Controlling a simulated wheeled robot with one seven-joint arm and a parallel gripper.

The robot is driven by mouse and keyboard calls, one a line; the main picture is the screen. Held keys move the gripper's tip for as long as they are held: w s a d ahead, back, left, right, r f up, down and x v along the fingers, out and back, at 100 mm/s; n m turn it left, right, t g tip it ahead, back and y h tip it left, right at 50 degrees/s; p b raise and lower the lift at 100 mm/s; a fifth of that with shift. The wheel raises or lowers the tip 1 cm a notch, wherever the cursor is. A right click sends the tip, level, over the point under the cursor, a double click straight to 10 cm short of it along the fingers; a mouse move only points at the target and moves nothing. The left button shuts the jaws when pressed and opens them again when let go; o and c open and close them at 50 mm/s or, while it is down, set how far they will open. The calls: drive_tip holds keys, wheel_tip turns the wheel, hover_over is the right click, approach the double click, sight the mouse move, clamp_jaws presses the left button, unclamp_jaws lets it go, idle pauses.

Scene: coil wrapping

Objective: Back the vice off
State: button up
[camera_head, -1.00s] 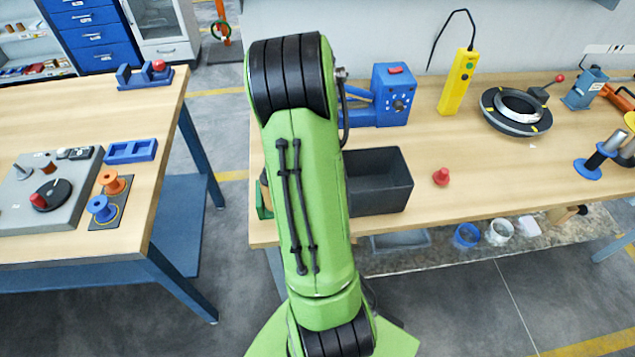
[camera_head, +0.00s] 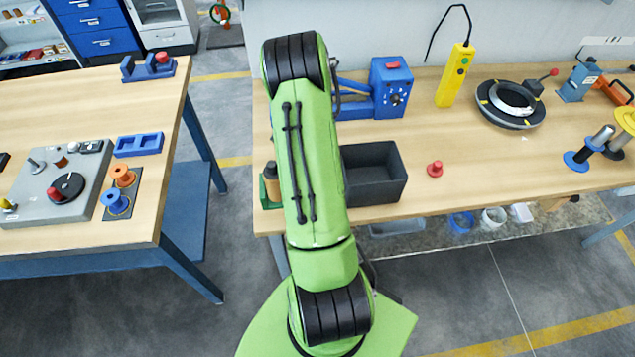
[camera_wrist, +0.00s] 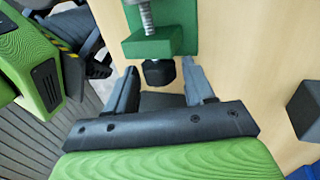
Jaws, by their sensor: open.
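A green clamp-like vice (camera_wrist: 165,40) with a threaded metal screw (camera_wrist: 147,15) shows at the top of the wrist view. A black knob (camera_wrist: 158,72) sits at the screw's near end, below the green block. My gripper (camera_wrist: 159,80) is open, with one finger on each side of the knob. I cannot tell whether the fingers touch it. In the head view, a green piece (camera_head: 270,188) that looks like the same vice shows at the bench's left edge, partly hidden by my arm. My gripper is hidden there.
A dark bin (camera_head: 378,172) stands right of my arm, with a red knob (camera_head: 435,169) beside it on the bench (camera_head: 470,130). A blue box (camera_head: 390,88) stands behind. Another table (camera_head: 60,115) with a blue vice-like fixture (camera_head: 148,68) is across a gap at left.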

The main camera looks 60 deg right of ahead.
drive_tip(key=c, duration=0.6)
drive_tip(key=h+b, duration=0.1)
drive_tip(key=b, duration=0.1)
drive_tip(key=t+b, duration=0.1)
drive_tip(key=b, duration=0.1)
drive_tip(key=shift+s+a+f+t+h, duration=0.1)
drive_tip(key=shift+a+f+t+h, duration=0.1)
drive_tip(key=shift+f+t+h, duration=0.15)
drive_tip(key=shift+s+a+r+t+h+b, duration=0.15)
drive_tip(key=shift+t+h+b, duration=0.1)
drive_tip(key=shift+h+b, duration=0.35)
drive_tip(key=shift+s+a+r+b, duration=0.1)
drive_tip(key=shift+r+b, duration=0.05)
drive_tip(key=shift+b, duration=0.15)
drive_tip(key=shift+r, duration=0.1)
